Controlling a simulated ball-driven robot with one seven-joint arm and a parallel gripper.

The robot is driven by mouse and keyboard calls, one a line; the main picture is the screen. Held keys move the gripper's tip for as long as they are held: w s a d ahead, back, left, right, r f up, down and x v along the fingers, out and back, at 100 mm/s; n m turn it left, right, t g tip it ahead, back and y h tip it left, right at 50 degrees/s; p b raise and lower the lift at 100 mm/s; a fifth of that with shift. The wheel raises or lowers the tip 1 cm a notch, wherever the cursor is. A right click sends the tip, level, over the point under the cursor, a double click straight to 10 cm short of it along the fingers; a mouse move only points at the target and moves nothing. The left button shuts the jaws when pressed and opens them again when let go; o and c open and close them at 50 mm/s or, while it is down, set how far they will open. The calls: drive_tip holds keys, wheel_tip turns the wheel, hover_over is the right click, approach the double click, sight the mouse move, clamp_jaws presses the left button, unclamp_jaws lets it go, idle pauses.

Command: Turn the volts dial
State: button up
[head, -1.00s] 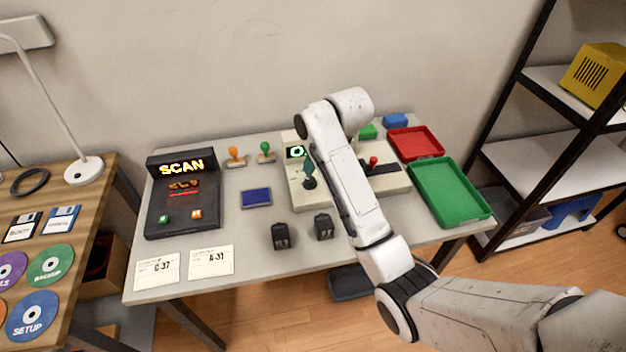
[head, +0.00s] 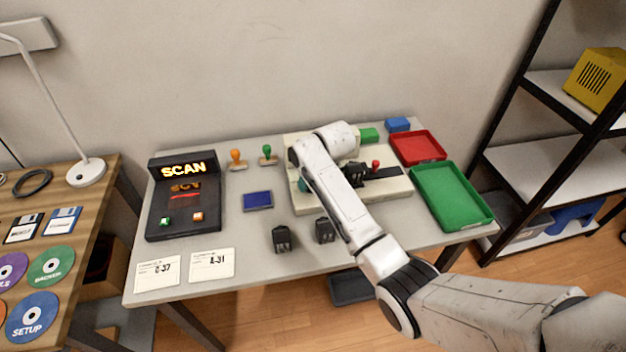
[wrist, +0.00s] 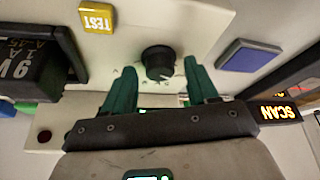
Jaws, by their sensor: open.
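The volts dial is a black round knob (wrist: 158,62) on a cream tester panel with small marks around it. In the wrist view it sits between and just beyond the green fingertips of my gripper (wrist: 161,72). My gripper is open, with a finger on each side of the dial and nothing held. I cannot tell whether either finger touches it. A yellow TEST button (wrist: 97,17) is on the same panel. In the head view the tester (head: 398,190) is partly covered by my arm, which hides the dial.
A blue pad (head: 257,200) and a SCAN box (head: 183,200) lie to the left. Two adapters (head: 282,239) (head: 325,230) stand in front. Red (head: 418,158) and green trays (head: 470,226) are to the right.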

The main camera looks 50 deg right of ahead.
drive_tip(key=shift+c, duration=0.4)
drive_tip(key=c, duration=1)
drive_tip(key=shift+o, duration=0.2)
drive_tip(key=shift+a+m+p, duration=0.1)
drive_tip(key=shift+m+p, duration=0.2)
drive_tip(key=m+h+p, duration=0.1)
drive_tip(key=m, duration=0.2)
drive_tip(key=shift+w+a+g, duration=0.1)
drive_tip(key=shift+g, duration=0.2)
drive_tip(key=m, duration=0.2)
drive_tip(key=m+g+h, duration=0.1)
drive_tip(key=m, duration=0.1)
drive_tip(key=shift+w+a+h, duration=0.1)
drive_tip(key=shift+h, duration=0.2)
drive_tip(key=m+g+b, duration=0.1)
drive_tip(key=m, duration=0.2)
drive_tip(key=m+g+h+b, duration=0.1)
drive_tip(key=m, duration=0.2)
drive_tip(key=shift+w+f, duration=0.15)
drive_tip(key=shift+w, duration=0.05)
drive_tip(key=shift+w+m+g+b, duration=0.1)
drive_tip(key=shift+m+g+b, duration=0.6)
drive_tip(key=shift+m+b, duration=1.15)
drive_tip(key=shift+m, duration=0.35)
